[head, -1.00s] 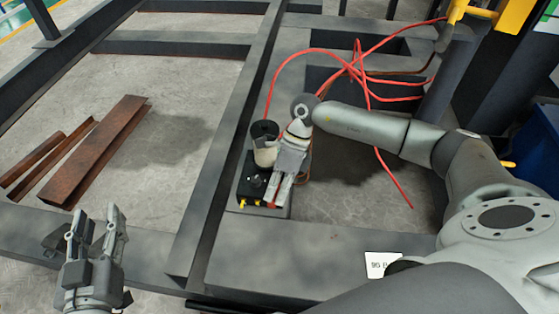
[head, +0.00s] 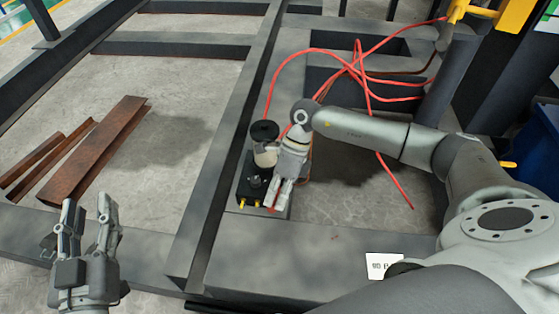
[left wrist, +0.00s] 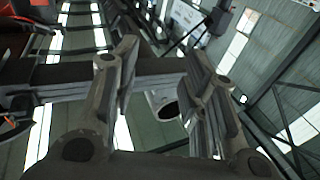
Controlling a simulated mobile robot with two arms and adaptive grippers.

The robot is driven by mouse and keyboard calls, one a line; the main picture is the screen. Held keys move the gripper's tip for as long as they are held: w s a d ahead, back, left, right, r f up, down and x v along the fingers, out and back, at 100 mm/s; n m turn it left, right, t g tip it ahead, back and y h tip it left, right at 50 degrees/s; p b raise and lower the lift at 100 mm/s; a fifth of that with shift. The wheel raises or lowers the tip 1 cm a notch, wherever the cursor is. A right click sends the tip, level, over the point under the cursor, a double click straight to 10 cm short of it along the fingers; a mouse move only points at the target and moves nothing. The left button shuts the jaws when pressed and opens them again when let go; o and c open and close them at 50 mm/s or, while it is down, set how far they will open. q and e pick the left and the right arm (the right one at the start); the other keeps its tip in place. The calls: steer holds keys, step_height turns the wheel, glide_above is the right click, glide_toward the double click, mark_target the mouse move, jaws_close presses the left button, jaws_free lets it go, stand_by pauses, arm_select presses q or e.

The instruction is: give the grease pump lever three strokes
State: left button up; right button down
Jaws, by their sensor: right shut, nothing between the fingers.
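The grease pump has a black base block (head: 251,184) with yellow fittings and a pale reservoir (head: 265,158) under a black lid (head: 264,131). It stands on the grey beam. My right gripper (head: 279,206) points down beside the pump's right side, its fingers shut with nothing seen between them. A small red part shows at its fingertips. The pump lever cannot be clearly made out; the right hand covers that side. My left gripper (head: 86,207) is open and empty, away from the pump at lower left. Its spread fingers also show in the left wrist view (left wrist: 160,75).
Red hoses (head: 335,60) loop behind the pump and down to its right. Rusty steel profiles (head: 97,150) lie on the floor at left. Grey frame beams (head: 213,170) surround the pump. A white label (head: 383,266) is on the front beam.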

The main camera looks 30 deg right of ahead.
steer(key=shift+s+f, duration=0.2)
steer(key=shift+f, duration=0.4)
steer(key=shift+w+r, duration=0.15)
steer(key=shift+r, duration=0.1)
steer(key=w+r, duration=0.1)
steer(key=d+r+p, duration=0.1)
steer(key=r, duration=0.1)
steer(key=w+d+r, duration=0.1)
steer(key=r, duration=0.1)
steer(key=shift+w+p, duration=0.3)
steer(key=shift+p, duration=0.1)
arm_select(q)
steer(key=s+a+f+g+y+p, duration=0.1)
steer(key=s+a+f+g, duration=0.1)
steer(key=s+f+g, duration=0.2)
steer(key=s+a+f+g+y+p, duration=0.1)
steer(key=s+f+g, duration=0.3)
steer(key=f, duration=0.7)
steer(key=shift+a+n+g+y, duration=0.3)
steer(key=shift+a+g+y, duration=0.25)
steer(key=shift+g, duration=0.45)
arm_select(e)
steer(key=w+d+r, duration=0.2)
steer(key=w+r, duration=0.1)
steer(key=r, duration=0.3)
steer(key=shift+d, duration=0.15)
